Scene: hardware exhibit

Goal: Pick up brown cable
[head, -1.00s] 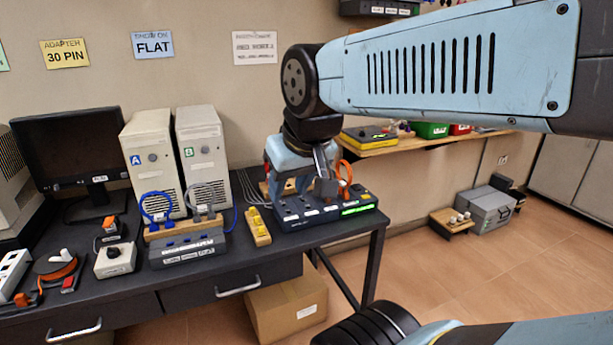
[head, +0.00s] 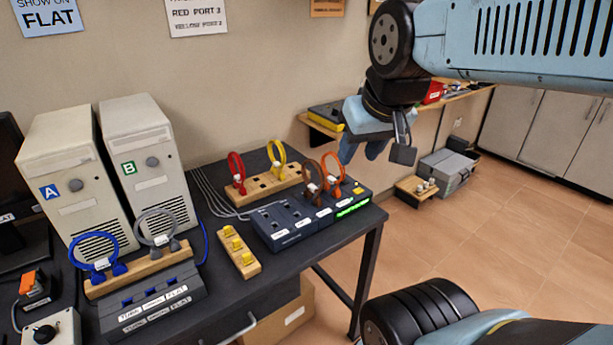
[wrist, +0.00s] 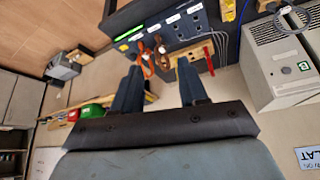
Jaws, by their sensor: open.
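The brown cable (head: 315,173) is an upright loop with a whitish tag, plugged into the dark blue port box (head: 272,229) on the black table. An orange cable loop (head: 335,172) stands close on its right. The brown cable also shows in the wrist view (wrist: 163,57), beyond and between the fingers. My gripper (head: 368,147) is open and empty in the head view, up and to the right of the brown cable and apart from it. In the wrist view my gripper's two fingers (wrist: 158,88) are spread wide.
A wooden rack (head: 262,187) with red and yellow cable loops stands behind the port box. A wooden block with yellow plugs (head: 239,252) and two computer towers (head: 151,160) are to the left. A wall shelf (head: 322,127) is behind my gripper. Floor at right is mostly open.

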